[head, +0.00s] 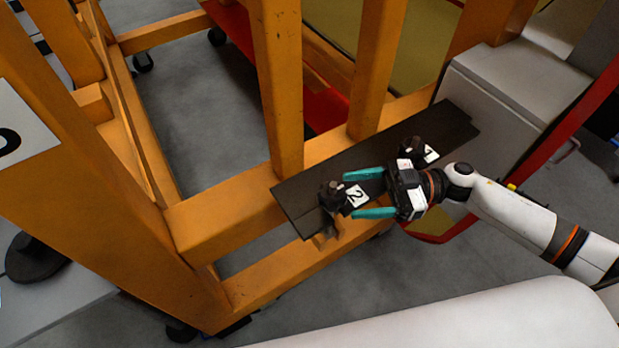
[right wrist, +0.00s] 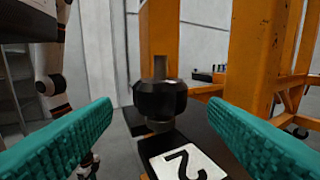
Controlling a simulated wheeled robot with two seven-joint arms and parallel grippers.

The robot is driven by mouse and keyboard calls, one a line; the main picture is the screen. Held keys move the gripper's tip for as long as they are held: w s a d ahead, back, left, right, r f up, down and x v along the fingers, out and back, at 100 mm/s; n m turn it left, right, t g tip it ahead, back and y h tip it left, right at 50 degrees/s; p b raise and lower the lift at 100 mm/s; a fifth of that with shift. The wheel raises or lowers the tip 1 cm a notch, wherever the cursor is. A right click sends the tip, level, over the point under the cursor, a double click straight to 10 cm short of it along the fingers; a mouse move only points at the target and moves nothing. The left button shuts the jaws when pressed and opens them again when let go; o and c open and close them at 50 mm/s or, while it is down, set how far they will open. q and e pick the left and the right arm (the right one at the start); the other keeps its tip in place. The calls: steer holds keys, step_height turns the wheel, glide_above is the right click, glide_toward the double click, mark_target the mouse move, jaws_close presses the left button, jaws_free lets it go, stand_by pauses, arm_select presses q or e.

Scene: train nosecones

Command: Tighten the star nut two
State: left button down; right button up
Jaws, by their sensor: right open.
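Star nut two (head: 331,196) is a black knob near the left end of a dark plate (head: 300,205), beside a white label with a 2 (head: 356,194). In the right wrist view the nut (right wrist: 160,98) stands upright on a threaded stud, with the label (right wrist: 186,163) in front of it. My right gripper (head: 351,194) has teal fingers and is open and empty. Its fingers point at the nut, one to each side of its line, with the nut just ahead of the tips and apart from them. My left gripper is not in view.
A second black star nut (head: 413,146) with a label 1 (head: 430,153) sits farther right on the plate, close to my right gripper. The plate lies on an orange frame (head: 225,212) with upright posts (head: 283,90) behind it. A grey cabinet (head: 500,90) stands at the right.

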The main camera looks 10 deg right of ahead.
mark_target(322, 198)
steer(key=shift+w+a, duration=0.2)
steer(key=shift+w+a+r, duration=0.1)
steer(key=shift+a, duration=0.25)
steer(key=a+p, duration=0.2)
steer(key=a, duration=0.3)
steer(key=shift+a+r+p, duration=0.1)
steer(key=shift+a+p, duration=0.25)
steer(key=shift+a, duration=0.05)
steer(key=shift+w+a, duration=0.15)
steer(key=shift+a, duration=0.2)
steer(key=shift+c, duration=0.6)
steer(key=c, duration=0.9)
